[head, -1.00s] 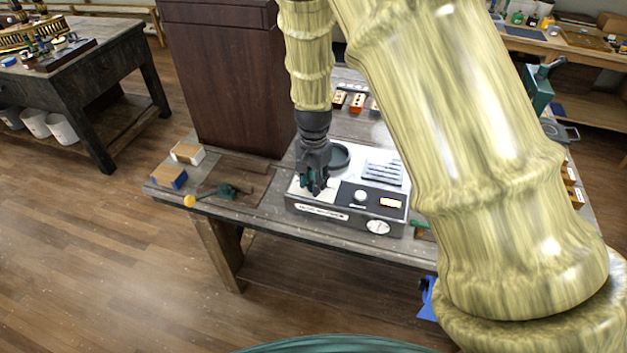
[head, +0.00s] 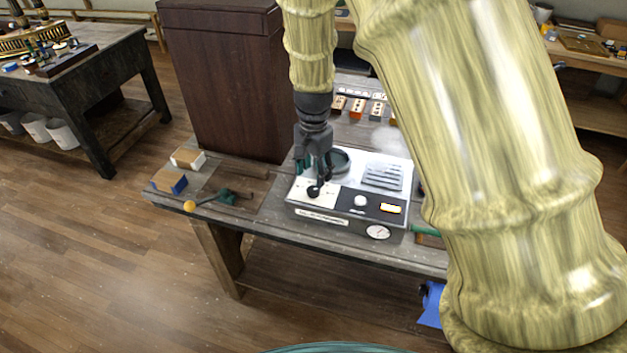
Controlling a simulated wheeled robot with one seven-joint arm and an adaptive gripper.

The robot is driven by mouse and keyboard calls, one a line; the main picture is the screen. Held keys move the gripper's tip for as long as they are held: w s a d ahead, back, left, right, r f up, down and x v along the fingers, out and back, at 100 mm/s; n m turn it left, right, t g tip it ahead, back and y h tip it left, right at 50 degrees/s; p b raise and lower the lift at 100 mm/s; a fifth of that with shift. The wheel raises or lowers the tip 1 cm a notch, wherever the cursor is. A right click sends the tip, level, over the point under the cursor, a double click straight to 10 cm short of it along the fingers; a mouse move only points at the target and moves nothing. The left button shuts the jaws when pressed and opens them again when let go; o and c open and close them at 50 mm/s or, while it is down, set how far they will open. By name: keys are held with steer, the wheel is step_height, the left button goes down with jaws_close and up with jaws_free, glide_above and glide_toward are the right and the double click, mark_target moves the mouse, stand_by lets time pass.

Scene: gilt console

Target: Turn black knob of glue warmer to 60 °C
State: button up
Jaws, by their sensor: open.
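The glue warmer (head: 325,213) is a grey and white box on the wooden bench. Its black knob (head: 313,191) sits on the white left part of the sloped front panel. The scale around the knob is too small to read. My gripper (head: 318,178) points down right over the knob, with its fingers apart. I cannot tell whether the fingers touch the knob. A white knob (head: 360,201) and a lit orange display (head: 390,208) sit further right on the dark part of the panel. A round gauge (head: 377,232) is on the front face.
A dark round pot well (head: 338,160) and a slotted vent (head: 383,176) are on the warmer's top. A tall dark wooden cabinet (head: 228,80) stands behind. My arm hides the bench's right side.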

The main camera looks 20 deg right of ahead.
mark_target(314, 189)
steer(key=shift+r, duration=2.95)
